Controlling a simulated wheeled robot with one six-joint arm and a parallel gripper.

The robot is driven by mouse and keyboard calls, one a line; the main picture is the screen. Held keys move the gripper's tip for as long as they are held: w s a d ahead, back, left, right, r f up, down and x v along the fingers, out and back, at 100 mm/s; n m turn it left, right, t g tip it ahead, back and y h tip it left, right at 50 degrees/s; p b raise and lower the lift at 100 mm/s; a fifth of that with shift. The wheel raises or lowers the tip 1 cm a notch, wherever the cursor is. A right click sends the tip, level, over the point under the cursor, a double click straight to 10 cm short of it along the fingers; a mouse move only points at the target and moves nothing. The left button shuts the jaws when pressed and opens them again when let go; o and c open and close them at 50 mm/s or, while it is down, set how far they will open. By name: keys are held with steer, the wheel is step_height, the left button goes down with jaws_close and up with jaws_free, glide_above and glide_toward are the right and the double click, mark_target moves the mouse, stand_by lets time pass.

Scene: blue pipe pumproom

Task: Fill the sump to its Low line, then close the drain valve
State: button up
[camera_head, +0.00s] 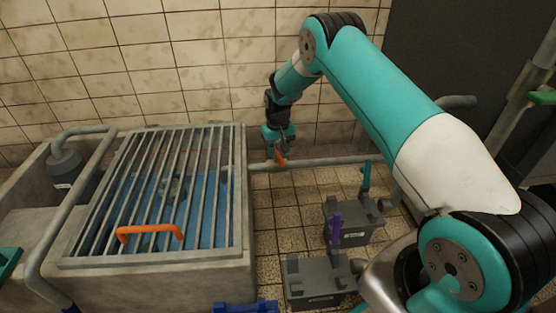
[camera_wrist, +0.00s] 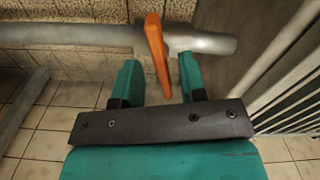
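The sump (camera_head: 160,280) is a concrete basin at the left of the head view, under a metal grate (camera_head: 150,185) with an orange handle (camera_head: 150,232). Blue water (camera_head: 205,195) shows through the bars; I cannot make out a Low line. My gripper (camera_head: 278,150) is at the wall pipe right of the sump. In the wrist view, my gripper (camera_wrist: 160,80) is open, with an orange valve lever (camera_wrist: 157,55) between the finger lines and gaps on both sides. The lever crosses the grey pipe (camera_wrist: 70,35). It also shows below my gripper in the head view (camera_head: 281,159).
Two grey boxes stand on the tiled floor, one with a purple lever (camera_head: 336,230), one with a teal lever (camera_head: 366,178). A blue object (camera_head: 243,307) lies at the bottom edge. A green lever (camera_head: 543,97) is at far right. Pipes (camera_head: 75,210) run over the sump's left side.

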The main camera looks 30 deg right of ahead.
steer(key=shift+f, duration=1)
jaws_close()
steer(key=shift+r+m+p, duration=0.35)
steer(key=shift+m+p, duration=0.35)
steer(key=shift+p, duration=0.3)
steer(key=shift+a+m+p, duration=0.1)
steer(key=shift+m+p, duration=0.35)
steer(key=shift+m, duration=0.05)
steer(key=shift+f+m, duration=0.3)
steer(key=shift+m, duration=0.3)
